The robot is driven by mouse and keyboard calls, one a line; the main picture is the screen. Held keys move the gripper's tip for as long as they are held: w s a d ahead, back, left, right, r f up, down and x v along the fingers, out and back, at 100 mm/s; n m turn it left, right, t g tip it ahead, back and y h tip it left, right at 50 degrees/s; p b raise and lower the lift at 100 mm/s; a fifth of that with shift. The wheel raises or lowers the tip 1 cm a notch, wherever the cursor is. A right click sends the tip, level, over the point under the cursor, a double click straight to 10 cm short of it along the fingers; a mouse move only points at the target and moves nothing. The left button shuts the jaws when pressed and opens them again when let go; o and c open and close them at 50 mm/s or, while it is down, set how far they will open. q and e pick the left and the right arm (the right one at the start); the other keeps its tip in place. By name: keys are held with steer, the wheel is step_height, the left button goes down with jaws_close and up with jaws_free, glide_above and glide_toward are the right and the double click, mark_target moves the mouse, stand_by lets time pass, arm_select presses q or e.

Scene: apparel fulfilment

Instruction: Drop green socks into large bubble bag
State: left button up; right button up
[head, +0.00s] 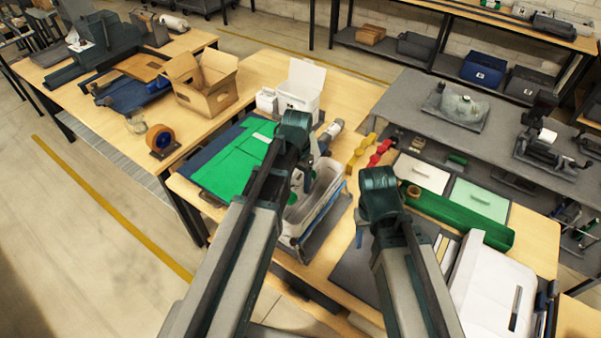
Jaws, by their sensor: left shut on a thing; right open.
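My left gripper (303,178) is shut and sits over the pale, open-topped bag or bin (322,190) in the middle of the table. A bit of green (292,199) shows just below and left of its fingers; this may be the green socks, but the arm hides most of it. I cannot tell whether the pale open-topped thing is the large bubble bag. My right gripper (360,232) is open and empty, to the right of the pale bin, above the table.
A green folded sheet (235,160) lies on a dark mat at left. A white box (300,88) stands behind. Yellow (361,148) and red (379,153) items lie at right, near a green roll (460,218) and a white machine (492,285). A cardboard box (205,85) is at back left.

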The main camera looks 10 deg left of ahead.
arm_select(q)
steer(key=shift+s, duration=0.15)
steer(key=shift+f+b, duration=0.15)
steer(key=shift+b, duration=0.15)
steer(key=shift+f+b, duration=0.6)
steer(key=shift+f, duration=0.05)
step_height(320, 180, down, 15)
steer(key=b, duration=1.5)
steer(key=shift+f, duration=0.15)
steer(key=o, duration=1.4)
